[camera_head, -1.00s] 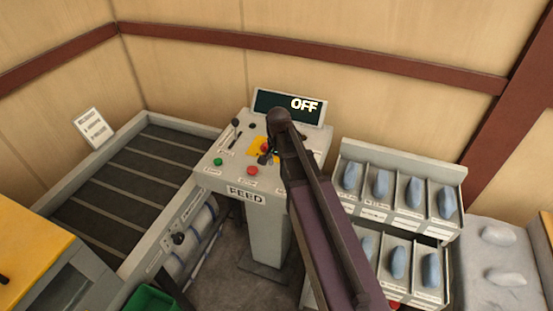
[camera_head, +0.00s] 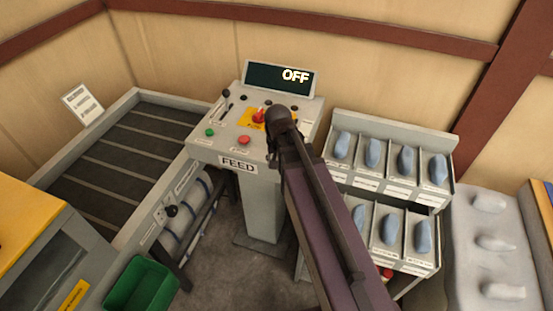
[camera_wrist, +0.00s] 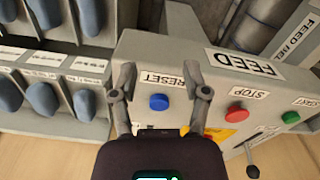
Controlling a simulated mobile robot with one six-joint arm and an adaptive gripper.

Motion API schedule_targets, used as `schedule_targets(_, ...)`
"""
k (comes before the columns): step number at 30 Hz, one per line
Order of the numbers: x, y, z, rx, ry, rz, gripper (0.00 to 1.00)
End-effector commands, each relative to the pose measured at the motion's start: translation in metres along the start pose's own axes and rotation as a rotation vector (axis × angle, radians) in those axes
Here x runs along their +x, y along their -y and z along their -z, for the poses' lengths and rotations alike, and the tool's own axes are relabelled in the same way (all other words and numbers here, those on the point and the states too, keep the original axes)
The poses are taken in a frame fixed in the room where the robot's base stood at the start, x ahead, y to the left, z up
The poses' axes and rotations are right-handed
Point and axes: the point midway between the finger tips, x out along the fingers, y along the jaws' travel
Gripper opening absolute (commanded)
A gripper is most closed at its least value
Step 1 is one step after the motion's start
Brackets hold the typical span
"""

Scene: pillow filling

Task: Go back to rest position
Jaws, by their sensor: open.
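My gripper (camera_wrist: 162,82) is open and empty in the wrist view, with its two fingers apart on either side of a blue button (camera_wrist: 159,102) under a RESET label. The fingers appear above the grey control panel (camera_wrist: 137,48); I cannot tell the exact gap. In the head view my arm (camera_head: 315,215) reaches up to the right part of the control panel (camera_head: 225,148) and hides some of it; the fingertips are not clear there. The panel's display (camera_head: 280,78) reads OFF.
A rack (camera_head: 390,122) with blue-grey pieces stands right of the panel, beside a pale surface (camera_head: 470,265) with white pieces. A slatted conveyor (camera_head: 110,165) lies left. A green bin (camera_head: 142,285) and a yellow-topped machine (camera_head: 30,225) are at lower left.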

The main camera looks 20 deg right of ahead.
Motion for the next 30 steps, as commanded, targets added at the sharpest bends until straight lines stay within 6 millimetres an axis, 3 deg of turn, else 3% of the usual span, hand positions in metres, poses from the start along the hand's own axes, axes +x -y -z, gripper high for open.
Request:
schedule_targets(14,0.002,-0.001,-0.003,-0.012,0.000,0.000,0.60)
schedule_targets(30,0.034,-0.019,-0.057,-0.324,0.000,0.000,0.60)
